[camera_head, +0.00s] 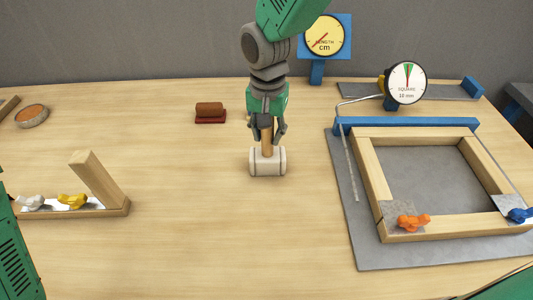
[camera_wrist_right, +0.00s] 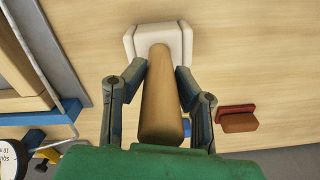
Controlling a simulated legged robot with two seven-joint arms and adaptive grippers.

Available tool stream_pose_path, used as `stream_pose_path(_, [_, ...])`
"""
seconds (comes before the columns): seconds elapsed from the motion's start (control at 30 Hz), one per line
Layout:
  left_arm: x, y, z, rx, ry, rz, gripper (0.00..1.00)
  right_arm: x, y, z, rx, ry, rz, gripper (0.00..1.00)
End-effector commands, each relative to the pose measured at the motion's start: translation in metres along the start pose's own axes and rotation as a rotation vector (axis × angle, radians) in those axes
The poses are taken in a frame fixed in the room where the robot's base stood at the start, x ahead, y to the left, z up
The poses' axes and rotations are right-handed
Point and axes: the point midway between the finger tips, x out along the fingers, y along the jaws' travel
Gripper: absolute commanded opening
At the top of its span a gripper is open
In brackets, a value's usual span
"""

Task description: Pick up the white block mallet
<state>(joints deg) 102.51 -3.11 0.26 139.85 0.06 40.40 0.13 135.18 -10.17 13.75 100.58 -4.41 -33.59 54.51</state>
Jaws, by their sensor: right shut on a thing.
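The white block mallet (camera_head: 267,163) has a pale, blocky head and a brown wooden handle. It is upright, head down, near the middle of the wooden table. My right gripper (camera_head: 267,130) comes from above and is shut on the handle. In the right wrist view the handle (camera_wrist_right: 160,95) lies between the two fingers (camera_wrist_right: 160,80), with the white head (camera_wrist_right: 158,42) beyond the fingertips. I cannot tell whether the head touches the table. My left gripper is not in view.
A wooden frame (camera_head: 428,238) lies on a grey plate at right, with orange (camera_head: 413,222) and blue clamps. Two dial gauges (camera_head: 325,35) stand behind. A red-brown brush-like block (camera_head: 210,111) is left of the mallet. A wooden piece (camera_head: 100,182) with clamps sits at left. The front middle is clear.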

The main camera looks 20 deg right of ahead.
Motion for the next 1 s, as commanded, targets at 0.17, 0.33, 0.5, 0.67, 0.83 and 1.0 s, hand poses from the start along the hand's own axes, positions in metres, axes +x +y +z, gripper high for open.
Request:
stream_pose_path(0.17, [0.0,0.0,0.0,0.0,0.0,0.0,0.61,-0.004,0.0,-0.001,0.002,0.004,0.001,0.0])
stream_pose_path(0.33, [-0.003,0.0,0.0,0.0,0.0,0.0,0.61,-0.028,-0.001,-0.001,0.001,0.008,-0.001,0.0])
stream_pose_path(0.5, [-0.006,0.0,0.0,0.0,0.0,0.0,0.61,-0.062,-0.001,0.0,0.001,0.008,-0.001,0.0])
stream_pose_path(0.67, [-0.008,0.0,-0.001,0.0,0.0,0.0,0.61,-0.087,-0.001,-0.001,0.002,0.006,0.0,0.0])
stream_pose_path(0.83, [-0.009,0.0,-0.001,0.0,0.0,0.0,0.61,-0.1,-0.001,0.0,0.001,0.004,0.001,0.0])
stream_pose_path(1.0, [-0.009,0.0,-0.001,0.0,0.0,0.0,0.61,-0.102,-0.001,0.0,0.001,0.004,0.002,0.0])
